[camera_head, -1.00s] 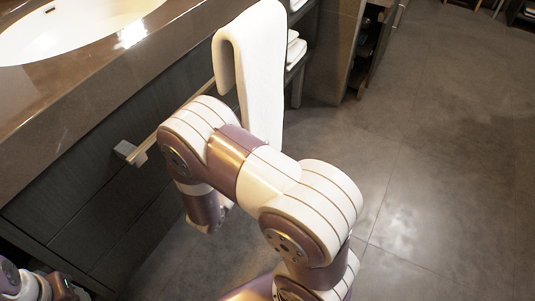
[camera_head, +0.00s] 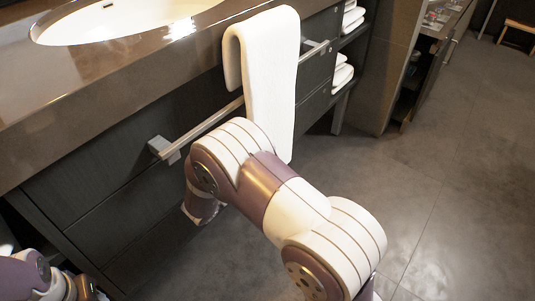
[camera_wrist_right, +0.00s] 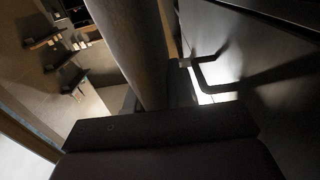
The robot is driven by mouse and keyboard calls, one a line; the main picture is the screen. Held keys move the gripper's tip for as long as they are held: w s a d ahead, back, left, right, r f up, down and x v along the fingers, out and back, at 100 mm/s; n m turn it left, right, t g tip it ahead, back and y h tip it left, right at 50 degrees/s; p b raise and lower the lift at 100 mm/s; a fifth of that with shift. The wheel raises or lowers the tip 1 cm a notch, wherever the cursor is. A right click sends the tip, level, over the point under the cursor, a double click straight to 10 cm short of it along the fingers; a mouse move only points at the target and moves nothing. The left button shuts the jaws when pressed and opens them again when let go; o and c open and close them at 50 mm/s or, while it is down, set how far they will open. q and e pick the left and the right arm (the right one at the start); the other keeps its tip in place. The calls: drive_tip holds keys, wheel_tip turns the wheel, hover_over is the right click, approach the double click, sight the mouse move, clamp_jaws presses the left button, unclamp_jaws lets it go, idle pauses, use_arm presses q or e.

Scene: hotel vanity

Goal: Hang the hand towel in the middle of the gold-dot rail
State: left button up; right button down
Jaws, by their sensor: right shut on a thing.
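The white hand towel (camera_head: 270,75) hangs draped over a metal rail (camera_head: 215,120) on the vanity front, its front side falling below the rail. No gold dot can be made out. My right arm crosses in front of the towel's lower part, and its gripper is hidden in the head view. In the right wrist view, the dark body of my right gripper (camera_wrist_right: 160,125) fills the bottom, and the shaded towel (camera_wrist_right: 135,45) runs up from it. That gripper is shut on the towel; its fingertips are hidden. My left gripper (camera_head: 85,288) is cut off at the lower left.
The stone counter (camera_head: 90,85) with a white basin (camera_head: 130,18) overhangs the rail. The rail's left bracket (camera_head: 165,150) stands out from the dark drawer front. Folded towels (camera_head: 342,75) sit on shelves at right. The floor (camera_head: 440,160) at right is clear.

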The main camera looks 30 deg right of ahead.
drive_tip(key=shift+f+b, duration=3.25)
drive_tip(key=shift+f, duration=2.9)
drive_tip(key=c, duration=0.9)
unclamp_jaws()
drive_tip(key=shift+s+a+r, duration=0.1)
drive_tip(key=shift+a, duration=0.1)
drive_tip(key=p+v, duration=0.5)
drive_tip(key=v, duration=0.7)
drive_tip(key=shift+s+a+p, duration=0.1)
drive_tip(key=shift+s+p, duration=0.15)
drive_tip(key=shift+p, duration=0.1)
